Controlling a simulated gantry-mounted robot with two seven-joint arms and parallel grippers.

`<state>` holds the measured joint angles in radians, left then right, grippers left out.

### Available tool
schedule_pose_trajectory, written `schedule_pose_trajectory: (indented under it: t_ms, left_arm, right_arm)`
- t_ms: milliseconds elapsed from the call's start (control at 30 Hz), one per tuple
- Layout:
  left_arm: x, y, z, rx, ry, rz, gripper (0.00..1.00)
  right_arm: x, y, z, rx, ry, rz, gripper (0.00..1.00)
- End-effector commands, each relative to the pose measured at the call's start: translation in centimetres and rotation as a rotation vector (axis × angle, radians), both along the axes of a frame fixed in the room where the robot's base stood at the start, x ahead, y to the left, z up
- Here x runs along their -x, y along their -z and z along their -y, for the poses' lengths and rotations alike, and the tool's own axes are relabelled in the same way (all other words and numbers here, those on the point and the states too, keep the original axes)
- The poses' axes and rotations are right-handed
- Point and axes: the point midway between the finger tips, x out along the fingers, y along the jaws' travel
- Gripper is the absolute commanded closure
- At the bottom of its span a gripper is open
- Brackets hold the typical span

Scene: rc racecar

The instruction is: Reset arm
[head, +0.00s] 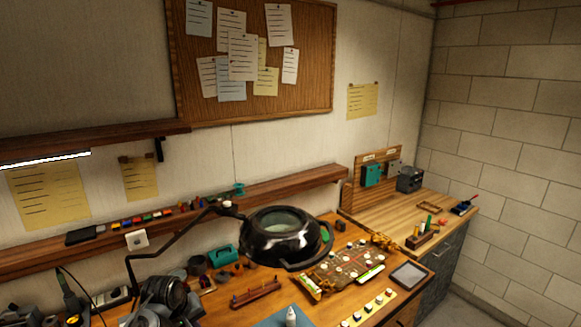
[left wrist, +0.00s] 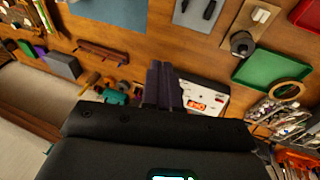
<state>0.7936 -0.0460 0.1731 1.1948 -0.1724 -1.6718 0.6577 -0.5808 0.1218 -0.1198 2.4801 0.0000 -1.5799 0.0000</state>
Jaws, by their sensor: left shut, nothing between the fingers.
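My left gripper (left wrist: 161,86) shows in the left wrist view. Its two dark fingers are together, with nothing between them. They hang above the wooden workbench, in front of a white case with an orange label (left wrist: 203,98). I cannot tell how high above the bench they are. In the head view neither gripper can be made out. My right gripper is in no view. The workbench (head: 340,314) runs along the wall in the head view.
A black magnifier lamp (head: 272,245) stands over the bench. A board with small parts (head: 340,265) and a tablet (head: 409,275) lie to its right. In the left wrist view, a green tray (left wrist: 272,61), a tape ring (left wrist: 288,90) and a grey box (left wrist: 62,65) surround the gripper.

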Motion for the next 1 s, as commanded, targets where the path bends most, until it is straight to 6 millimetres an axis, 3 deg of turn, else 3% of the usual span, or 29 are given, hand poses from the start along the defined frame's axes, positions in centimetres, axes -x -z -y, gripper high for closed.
schedule_pose_trajectory:
  t_ms: [33, 200, 400, 500, 633, 800, 900, 1000]
  left_arm:
    - [2.1, 3.8, -0.5, -0.015, -0.005, -0.046, 1.0]
    - [10.0, 13.9, -1.8, -0.068, -0.006, -0.166, 1.0]
    - [20.8, 22.0, -2.6, -0.136, 0.045, -0.269, 1.0]
    - [26.5, 24.5, -2.6, -0.168, 0.095, -0.304, 1.0]
    - [33.7, 26.0, -2.1, -0.2, 0.181, -0.334, 1.0]
    - [41.4, 24.7, -0.5, -0.224, 0.323, -0.323, 1.0]
    - [44.1, 22.2, 0.7, -0.231, 0.418, -0.275, 1.0]
    - [44.6, 19.0, 1.9, -0.239, 0.498, -0.194, 1.0]
  right_arm:
    - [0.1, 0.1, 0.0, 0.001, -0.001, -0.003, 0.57]
    - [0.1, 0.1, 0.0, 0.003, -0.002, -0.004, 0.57]
    - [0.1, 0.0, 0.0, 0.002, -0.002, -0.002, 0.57]
    - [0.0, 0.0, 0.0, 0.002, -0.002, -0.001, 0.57]
    - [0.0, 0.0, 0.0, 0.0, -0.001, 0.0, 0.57]
    - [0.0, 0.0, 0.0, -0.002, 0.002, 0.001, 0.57]
    - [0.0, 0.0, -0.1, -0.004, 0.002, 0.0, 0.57]
    - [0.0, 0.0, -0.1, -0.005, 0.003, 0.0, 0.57]
